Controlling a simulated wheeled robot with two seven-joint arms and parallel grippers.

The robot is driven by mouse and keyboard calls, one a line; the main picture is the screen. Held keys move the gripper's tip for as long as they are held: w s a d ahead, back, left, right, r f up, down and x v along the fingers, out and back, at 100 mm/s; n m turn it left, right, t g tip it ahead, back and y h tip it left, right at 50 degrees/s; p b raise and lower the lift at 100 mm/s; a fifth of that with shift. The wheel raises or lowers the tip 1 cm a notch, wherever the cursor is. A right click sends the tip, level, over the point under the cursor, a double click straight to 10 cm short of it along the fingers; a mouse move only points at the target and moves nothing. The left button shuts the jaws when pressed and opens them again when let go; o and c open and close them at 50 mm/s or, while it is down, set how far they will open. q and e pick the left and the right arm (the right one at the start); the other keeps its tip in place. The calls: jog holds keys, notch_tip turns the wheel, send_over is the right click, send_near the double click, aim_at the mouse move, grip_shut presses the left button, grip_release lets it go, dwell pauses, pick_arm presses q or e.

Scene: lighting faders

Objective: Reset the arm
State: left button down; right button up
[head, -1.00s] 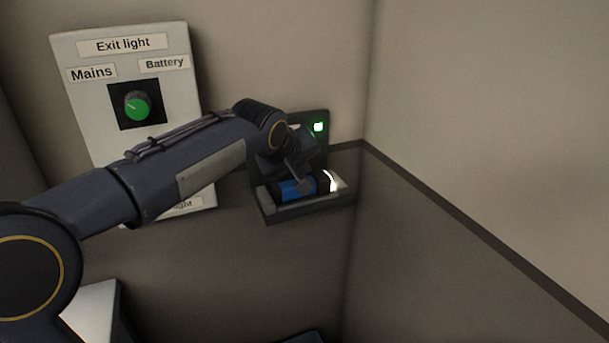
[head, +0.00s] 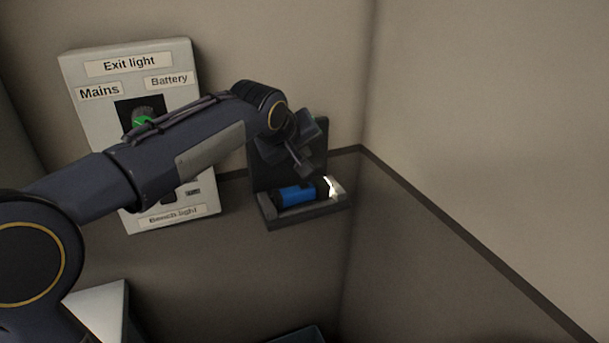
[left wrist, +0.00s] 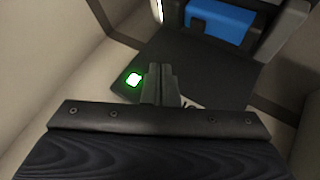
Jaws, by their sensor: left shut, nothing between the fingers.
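My left arm reaches in from the left in the head view. Its gripper (head: 303,168) is shut and empty, just above a blue and black flashlight-like cylinder (head: 297,194) with a bright white end. The cylinder lies in a grey wall cradle (head: 310,212) with a dark back plate (head: 262,170). In the left wrist view the shut fingers (left wrist: 161,84) point toward the back plate, beside a lit green light (left wrist: 133,79). The blue cylinder (left wrist: 222,24) is at the top there. My right gripper is not in view.
A white wall panel (head: 85,60) carries labels "Exit light", "Mains", "Battery" and "Bench light". Its green knob (head: 143,121) is partly behind my left arm. A wall corner stands right of the cradle. The space to the right is clear.

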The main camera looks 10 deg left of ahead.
pick_arm(q)
jog(key=shift+r, duration=0.3)
jog(key=s+a+f+m+g+p, duration=0.1)
jog(key=s+a+f, duration=0.1)
jog(key=s+a, duration=0.45)
jog(key=s+a+f+m+g, duration=0.1)
jog(key=s+a+f, duration=0.15)
jog(key=s, duration=0.75)
jog(key=s+f+m, duration=0.1)
jog(key=s+f, duration=0.4)
jog(key=s, duration=0.4)
jog(key=s+f+m+g+h+p, duration=0.1)
jog(key=s+f, duration=0.4)
jog(key=s, duration=0.4)
jog(key=shift+s+d+f+m+h, duration=0.3)
jog(key=shift+s+d+f, duration=0.05)
jog(key=shift+f, duration=0.05)
jog(key=shift+s+p, duration=0.1)
jog(key=shift+p, duration=0.2)
